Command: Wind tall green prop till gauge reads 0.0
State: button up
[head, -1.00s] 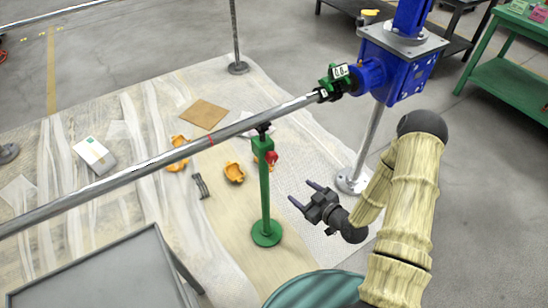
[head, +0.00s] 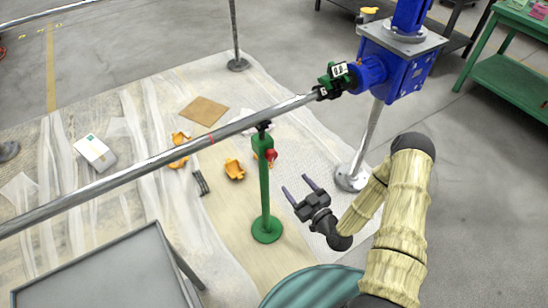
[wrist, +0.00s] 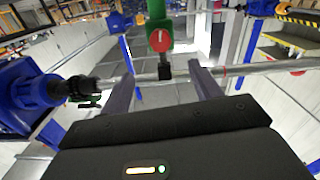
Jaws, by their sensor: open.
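The tall green prop (head: 264,185) stands upright on a round base, its black head under the long steel pipe (head: 160,165). A red knob (head: 271,155) sits on its upper part, on the side toward my gripper. My gripper (head: 295,183) is open and empty, right of the prop and apart from it. In the wrist view the prop (wrist: 158,12) appears upside down, with its red knob (wrist: 160,40) between and beyond my open fingers (wrist: 165,70). A green clamp-on gauge (head: 338,74) with a small white display sits at the pipe's right end; its digits are too small to read surely.
A blue gearbox (head: 398,70) on a steel post stands at the pipe's right end. A grey table (head: 110,275) is at lower left and a teal drum (head: 315,285) at the bottom. Orange pieces (head: 234,170) and a cardboard sheet (head: 203,110) lie on the sheeted floor.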

aim_at(273, 158)
jog(key=x, duration=1.4)
jog(key=shift+w+a+p, duration=0.15)
jog(key=shift+p, duration=0.25)
jog(key=c, duration=1)
